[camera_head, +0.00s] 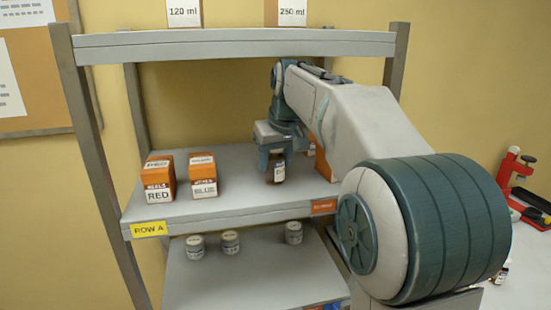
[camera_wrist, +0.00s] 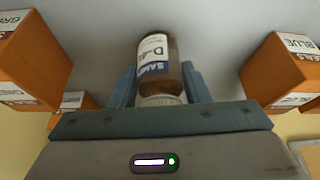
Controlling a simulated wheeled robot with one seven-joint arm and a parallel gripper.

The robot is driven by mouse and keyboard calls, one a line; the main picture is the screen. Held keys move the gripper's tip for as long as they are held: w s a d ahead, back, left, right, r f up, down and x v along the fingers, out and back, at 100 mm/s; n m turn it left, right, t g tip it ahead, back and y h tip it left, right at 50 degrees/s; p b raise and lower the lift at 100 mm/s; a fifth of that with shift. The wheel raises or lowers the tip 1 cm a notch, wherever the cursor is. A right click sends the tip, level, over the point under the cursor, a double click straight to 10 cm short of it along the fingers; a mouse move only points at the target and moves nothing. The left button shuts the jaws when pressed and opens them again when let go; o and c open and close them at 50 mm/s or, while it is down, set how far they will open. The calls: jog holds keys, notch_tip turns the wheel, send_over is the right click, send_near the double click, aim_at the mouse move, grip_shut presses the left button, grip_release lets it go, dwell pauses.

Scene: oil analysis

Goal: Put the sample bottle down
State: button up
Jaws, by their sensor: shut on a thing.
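The sample bottle (camera_head: 278,172) is small and brown with a white-and-blue label. My gripper (camera_head: 276,158) is shut on it near its cap, above the middle shelf (camera_head: 240,205). In the wrist view the bottle (camera_wrist: 157,55) lies between the two blue fingers of my gripper (camera_wrist: 160,82), its pale cap toward the palm. The label reads "SAMPLE" and a "D". The bottle looks upright in the head view, with its base at or just above the shelf surface. I cannot tell whether it touches.
Orange boxes RED (camera_head: 159,180) and BLUE (camera_head: 203,177) stand left on the shelf. Another orange box (camera_head: 323,162) is partly hidden behind my arm. Bare shelf lies between BLUE and my gripper. Several white-capped jars (camera_head: 230,242) stand on the lower shelf. An upper shelf (camera_head: 235,44) is overhead.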

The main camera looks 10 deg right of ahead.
jog(key=o, duration=1.1)
jog(key=shift+s+r, duration=0.1)
jog(key=shift+r, duration=0.1)
jog(key=s+b, duration=0.1)
jog(key=s, duration=0.3)
jog(key=s+d+b, duration=0.1)
jog(key=s, duration=0.3)
jog(key=s+d+b, duration=0.1)
jog(key=s+b, duration=0.1)
jog(key=s, duration=0.2)
jog(key=shift+s+d+r, duration=0.1)
jog(key=shift+d+r, duration=0.1)
jog(key=shift+r, duration=0.2)
jog(key=s+a+f, duration=0.1)
jog(key=s+f, duration=0.4)
jog(key=f, duration=0.3)
jog(key=s+f+m, duration=0.1)
jog(key=s+f, duration=0.4)
jog(key=f, duration=0.3)
jog(key=s+a+f+m+g, duration=0.1)
jog(key=s+f, duration=0.4)
jog(key=f, duration=0.3)
jog(key=shift+s+a+h, duration=0.25)
jog(key=shift+a+h, duration=0.05)
jog(key=shift+h, duration=0.1)
